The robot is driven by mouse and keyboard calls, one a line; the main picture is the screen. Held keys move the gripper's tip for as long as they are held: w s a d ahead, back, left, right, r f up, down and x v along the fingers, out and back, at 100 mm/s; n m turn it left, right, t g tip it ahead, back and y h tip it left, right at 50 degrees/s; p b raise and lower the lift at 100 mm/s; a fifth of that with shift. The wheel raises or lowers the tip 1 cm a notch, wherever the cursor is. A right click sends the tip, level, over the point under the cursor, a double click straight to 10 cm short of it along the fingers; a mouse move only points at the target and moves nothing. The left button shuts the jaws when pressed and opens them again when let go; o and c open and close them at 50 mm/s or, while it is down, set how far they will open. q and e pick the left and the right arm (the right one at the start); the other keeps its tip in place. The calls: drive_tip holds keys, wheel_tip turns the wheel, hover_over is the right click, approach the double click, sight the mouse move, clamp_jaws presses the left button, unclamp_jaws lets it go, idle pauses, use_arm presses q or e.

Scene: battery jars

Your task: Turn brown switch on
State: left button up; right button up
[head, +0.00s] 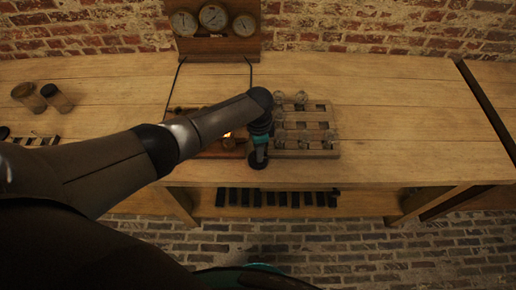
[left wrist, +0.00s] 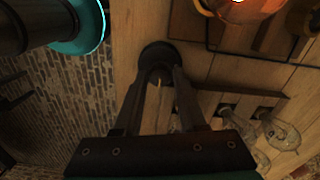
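I cannot clearly make out a brown switch in either view. My left gripper (head: 258,162) points down over the table's front edge, between a brown board (head: 212,152) and a rack of glass bulbs (head: 305,154). In the left wrist view its two fingers (left wrist: 160,84) stand apart, with wood showing between them. A dark round thing (left wrist: 158,52) lies at or beyond the fingertips; I cannot tell whether they touch it. A glowing copper-coloured lamp (left wrist: 238,10) is at the upper right there. My arm hides part of the board. My right gripper is not visible.
The wooden table (head: 400,120) is clear to the right. A wooden panel with three gauges (head: 213,18) stands at the back, with cables running down. Several dark blocks (head: 270,198) sit on a shelf below the tabletop.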

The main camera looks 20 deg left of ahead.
use_arm(q)
drive_tip(key=o, duration=0.4)
drive_tip(key=shift+c, duration=0.2)
drive_tip(key=shift+r, duration=0.1)
wheel_tip(320, 180, up, 15)
drive_tip(key=p, duration=0.3)
drive_tip(key=shift+s, duration=0.1)
idle(0.3)
